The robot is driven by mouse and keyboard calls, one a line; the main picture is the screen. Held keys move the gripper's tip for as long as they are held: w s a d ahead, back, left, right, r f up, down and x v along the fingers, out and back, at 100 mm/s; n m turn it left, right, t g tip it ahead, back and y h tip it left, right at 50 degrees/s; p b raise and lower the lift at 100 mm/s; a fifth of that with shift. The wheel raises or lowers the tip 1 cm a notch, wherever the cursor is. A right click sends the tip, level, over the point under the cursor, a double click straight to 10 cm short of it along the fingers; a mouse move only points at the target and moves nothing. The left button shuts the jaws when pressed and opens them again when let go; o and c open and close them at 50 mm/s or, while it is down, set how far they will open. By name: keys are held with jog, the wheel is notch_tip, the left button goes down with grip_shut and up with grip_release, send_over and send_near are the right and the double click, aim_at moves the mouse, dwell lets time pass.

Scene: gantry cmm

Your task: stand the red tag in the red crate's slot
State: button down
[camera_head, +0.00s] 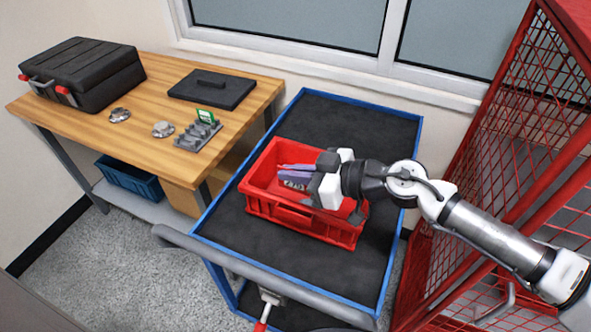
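The red crate (303,222) stands on the dark top of a blue-edged cart. My gripper (318,182) is over the crate, reaching in from the right. A flat purple-grey piece (293,180) with light markings shows just left of my gripper, inside the crate outline. A thin pinkish-purple edge (296,167) lies above it. I cannot tell whether my gripper holds either piece, as its body hides the contact. No red tag can be made out for sure. The crate's slot cannot be made out.
A wooden table (150,80) at left holds a black case (85,72), a dark lidded plate (212,88), two metal discs and a grey rack (198,134) with a green tag (206,116). A red mesh cage (500,170) stands right. The cart top (345,118) is clear behind the crate.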

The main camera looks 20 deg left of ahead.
aim_at(294, 191)
jog(key=shift+f+b, duration=2.9)
jog(key=shift+f, duration=1.1)
jog(key=shift+f, duration=0.2)
jog(key=c, duration=1.6)
grip_release()
jog(key=shift+o, duration=0.4)
jog(key=shift+o, duration=1.4)
jog(key=shift+r, duration=0.1)
jog(key=shift+r+p, duration=1.55)
jog(key=shift+r, duration=0.65)
